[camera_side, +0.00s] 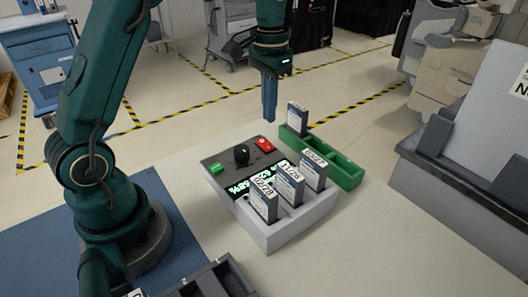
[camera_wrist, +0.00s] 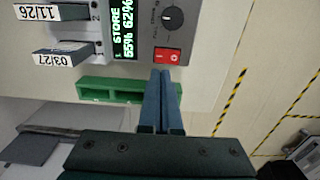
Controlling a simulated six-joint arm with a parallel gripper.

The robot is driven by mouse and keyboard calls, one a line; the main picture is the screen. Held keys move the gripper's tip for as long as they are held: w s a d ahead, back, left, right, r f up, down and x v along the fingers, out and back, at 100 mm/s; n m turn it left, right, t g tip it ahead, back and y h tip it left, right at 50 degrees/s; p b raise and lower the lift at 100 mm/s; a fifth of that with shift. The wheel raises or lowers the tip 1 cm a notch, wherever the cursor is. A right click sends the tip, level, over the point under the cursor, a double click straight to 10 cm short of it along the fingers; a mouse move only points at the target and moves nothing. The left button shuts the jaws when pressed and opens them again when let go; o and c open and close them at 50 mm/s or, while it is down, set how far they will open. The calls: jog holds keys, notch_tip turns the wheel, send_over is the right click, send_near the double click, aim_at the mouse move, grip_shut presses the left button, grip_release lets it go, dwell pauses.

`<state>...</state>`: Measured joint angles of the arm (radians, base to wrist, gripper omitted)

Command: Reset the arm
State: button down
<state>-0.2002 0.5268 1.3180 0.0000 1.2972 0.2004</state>
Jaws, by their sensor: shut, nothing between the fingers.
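My gripper (camera_side: 269,117) hangs pointing down above the far side of the work table, with its blue fingers together and nothing between them. In the wrist view the closed fingers (camera_wrist: 163,74) reach toward the red switch (camera_wrist: 168,55). That red switch also shows in the side view (camera_side: 264,144), on a grey and white device (camera_side: 290,229) with a black knob (camera_side: 241,154), a green button (camera_side: 215,168) and a lit display. Three labelled cartridges stand upright in the device's front slots; the middle one (camera_side: 289,188) is partly overlapped by its neighbours.
A green tray (camera_side: 347,174) lies behind the device, with one labelled cartridge (camera_side: 297,119) standing at its left end. A dark rack (camera_side: 213,281) is at the front edge. A grey bin unit (camera_side: 450,190) stands at right. Open table lies between the tray and that unit.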

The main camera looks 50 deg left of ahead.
jog(key=s+d+r+t, duration=0.3)
jog(key=s+d+r, duration=0.1)
jog(key=s+r, duration=0.4)
jog(key=s+d+f+t, duration=0.2)
jog(key=s+f, duration=0.2)
jog(key=s, duration=0.5)
jog(key=shift+d+t, duration=0.25)
jog(key=shift+t, duration=0.05)
